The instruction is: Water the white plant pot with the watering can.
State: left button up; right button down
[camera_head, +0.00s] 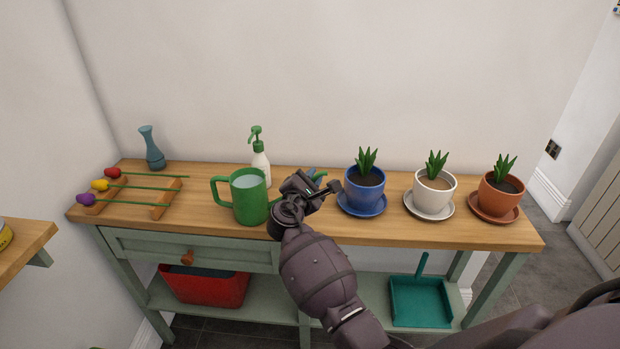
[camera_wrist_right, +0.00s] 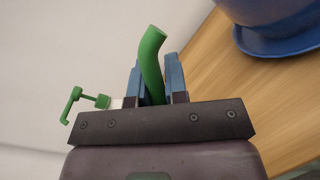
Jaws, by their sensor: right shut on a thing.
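The green watering can (camera_head: 250,205) is upright at the worktop's front edge, its loop handle on the left. My right gripper (camera_head: 316,176) is just right of it, with its wrist partly hiding the can's right side. In the right wrist view, a green curved tube (camera_wrist_right: 151,52) of the same colour, apparently the can's spout, is between the blue fingers, and the gripper is shut on it. The white plant pot (camera_head: 433,198) holds a small green plant and stands on a white saucer (camera_head: 413,208), right of the gripper. My left gripper is out of view.
A blue pot (camera_head: 362,198) stands between my right gripper and the white pot. A terracotta pot (camera_head: 497,198) is at the right end. A wooden rack (camera_head: 155,196) and vase (camera_head: 151,150) are left.

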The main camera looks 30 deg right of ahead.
jog(key=c, duration=1.1)
grip_release()
jog(key=v, duration=1)
jog(key=shift+s+a, duration=0.25)
jog(key=shift+s, duration=0.05)
